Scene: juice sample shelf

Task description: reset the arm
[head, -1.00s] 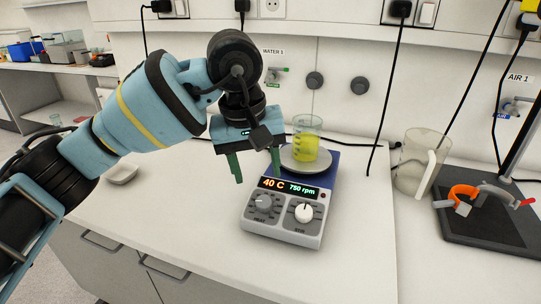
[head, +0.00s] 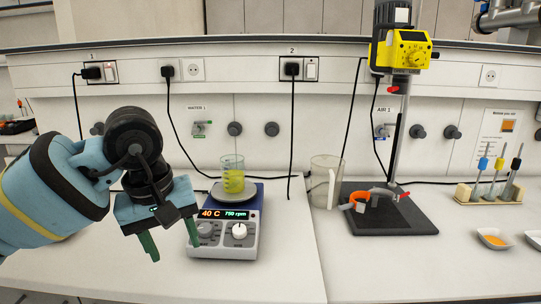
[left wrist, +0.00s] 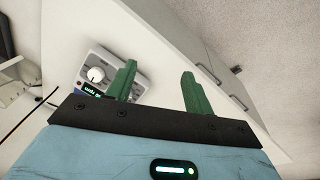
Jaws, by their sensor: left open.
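My left gripper (head: 172,246) hangs at the left of the head view, in front of and left of the hotplate stirrer. Its two green fingers point down, spread apart with nothing between them. In the left wrist view the same open fingers (left wrist: 160,88) show over the white bench. The hotplate stirrer (head: 223,242) reads 40 C and 750 rpm and also shows behind one finger in the left wrist view (left wrist: 95,74). A beaker of yellow liquid (head: 233,182) stands upright on its plate, apart from my gripper. My right gripper is not in view.
A clear jug (head: 324,184) stands right of the stirrer. A yellow overhead stirrer (head: 404,52) rises on a stand with a dark base (head: 385,221). A rack of tools (head: 488,192) and an orange-filled dish (head: 493,238) are at the right. Front bench is clear.

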